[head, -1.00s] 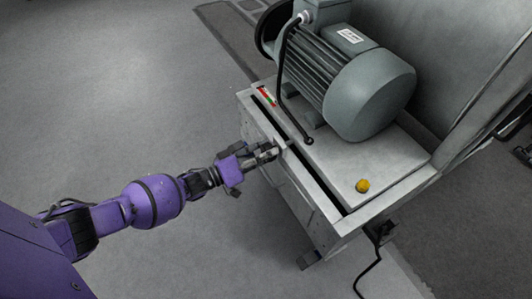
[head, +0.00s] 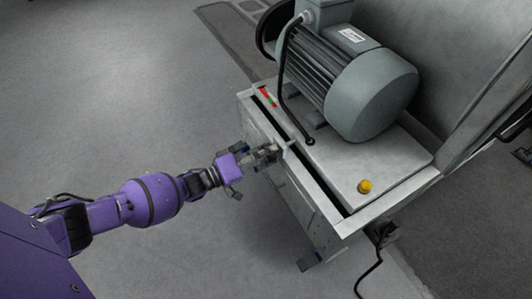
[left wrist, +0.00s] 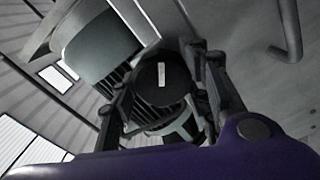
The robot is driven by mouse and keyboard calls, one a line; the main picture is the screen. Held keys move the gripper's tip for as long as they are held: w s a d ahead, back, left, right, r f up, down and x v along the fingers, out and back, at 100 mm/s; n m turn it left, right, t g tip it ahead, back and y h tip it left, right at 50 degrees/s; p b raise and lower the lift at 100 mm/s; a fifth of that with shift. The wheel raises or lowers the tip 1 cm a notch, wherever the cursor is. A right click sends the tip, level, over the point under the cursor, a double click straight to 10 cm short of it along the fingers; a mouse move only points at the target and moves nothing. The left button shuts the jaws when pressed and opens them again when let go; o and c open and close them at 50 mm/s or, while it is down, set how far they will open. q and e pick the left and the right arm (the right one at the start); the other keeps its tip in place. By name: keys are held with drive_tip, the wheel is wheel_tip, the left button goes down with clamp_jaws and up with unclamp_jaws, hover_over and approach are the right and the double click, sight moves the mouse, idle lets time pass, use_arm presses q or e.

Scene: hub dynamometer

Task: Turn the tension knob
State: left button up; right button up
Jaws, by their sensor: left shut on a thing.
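The tension knob (left wrist: 153,76) is a round black knob with a pale pointer mark on its face. In the left wrist view it sits between the two dark fingers of my left gripper (left wrist: 163,92), which are shut on its sides. In the head view my left gripper (head: 272,152) is at the left side of the dynamometer cabinet (head: 318,222), just below its top edge. There the fingers mostly hide the knob. My right gripper is not in view.
A grey-green motor (head: 358,90) stands on the cabinet top, with a black cable (head: 284,82) curving down beside it. A yellow button (head: 365,186) is at the near corner. A loose black cable (head: 376,262) hangs at the right. The floor at left is clear.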

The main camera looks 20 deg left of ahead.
use_arm(q)
drive_tip(key=shift+w+r, duration=0.1)
drive_tip(key=shift+r, duration=0.1)
drive_tip(key=o, duration=1.1)
drive_tip(key=shift+a+f, duration=0.1)
drive_tip(key=v, duration=1.2)
